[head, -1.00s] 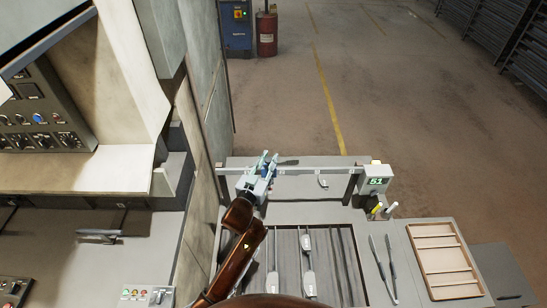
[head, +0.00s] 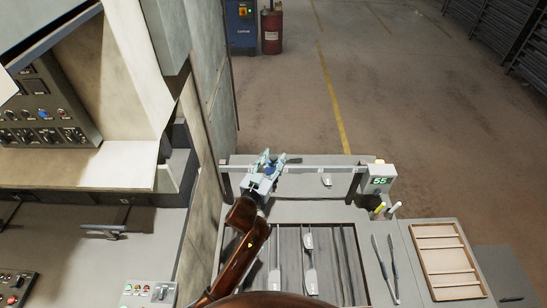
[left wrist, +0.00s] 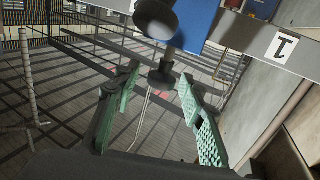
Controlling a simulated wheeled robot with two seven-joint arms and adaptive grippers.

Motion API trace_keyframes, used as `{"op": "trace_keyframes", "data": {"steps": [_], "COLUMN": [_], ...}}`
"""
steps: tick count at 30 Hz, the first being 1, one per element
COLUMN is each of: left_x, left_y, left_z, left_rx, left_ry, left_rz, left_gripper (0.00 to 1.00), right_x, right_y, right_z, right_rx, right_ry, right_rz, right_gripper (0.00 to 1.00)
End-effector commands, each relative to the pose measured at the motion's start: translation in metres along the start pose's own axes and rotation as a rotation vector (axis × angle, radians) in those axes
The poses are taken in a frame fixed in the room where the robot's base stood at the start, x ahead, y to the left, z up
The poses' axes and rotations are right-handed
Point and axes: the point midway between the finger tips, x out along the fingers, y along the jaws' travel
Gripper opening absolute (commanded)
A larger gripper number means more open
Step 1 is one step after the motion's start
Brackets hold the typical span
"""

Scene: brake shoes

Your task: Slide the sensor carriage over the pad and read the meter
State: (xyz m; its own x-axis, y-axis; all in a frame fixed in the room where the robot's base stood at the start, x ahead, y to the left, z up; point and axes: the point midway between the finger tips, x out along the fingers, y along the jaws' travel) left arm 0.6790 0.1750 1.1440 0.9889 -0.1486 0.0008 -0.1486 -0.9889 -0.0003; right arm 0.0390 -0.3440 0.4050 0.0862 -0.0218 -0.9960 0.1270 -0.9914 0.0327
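A pale rail (head: 315,169) spans the back of the bench. The blue sensor carriage (left wrist: 208,22) is on the rail, mostly hidden by my gripper in the head view. My left gripper (head: 267,158) is at the left part of the rail. In the left wrist view its green fingers are apart, with the carriage's dark knob (left wrist: 161,76) between them and visible gaps at both sides. A small pale pad (head: 327,180) lies below the rail, right of the gripper. The meter (head: 380,181) at the rail's right end shows 55. My right gripper is out of view.
A slatted recess (head: 340,255) holding pale long-handled pieces lies in front of the rail. A machine wall stands close on the left.

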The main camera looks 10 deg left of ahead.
Motion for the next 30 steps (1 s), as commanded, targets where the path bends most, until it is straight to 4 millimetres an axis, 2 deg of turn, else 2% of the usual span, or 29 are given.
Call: {"op": "trace_keyframes", "data": {"steps": [15, 21, 30], "left_x": [-0.096, -0.113, -0.115], "left_y": [-0.001, -0.001, 0.0], "left_z": [0.001, 0.0, 0.0], "left_rx": [0.0, 0.001, 0.001], "left_ry": [-0.002, 0.0, 0.0], "left_rz": [-0.001, -0.001, -0.001], "left_gripper": [0.38, 0.38, 0.38], "right_x": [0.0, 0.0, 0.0], "right_y": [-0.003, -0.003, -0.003], "right_z": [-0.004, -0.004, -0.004], "right_rx": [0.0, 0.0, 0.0], "right_ry": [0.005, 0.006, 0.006], "right_rz": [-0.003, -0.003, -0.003], "right_gripper": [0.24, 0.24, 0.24]}}
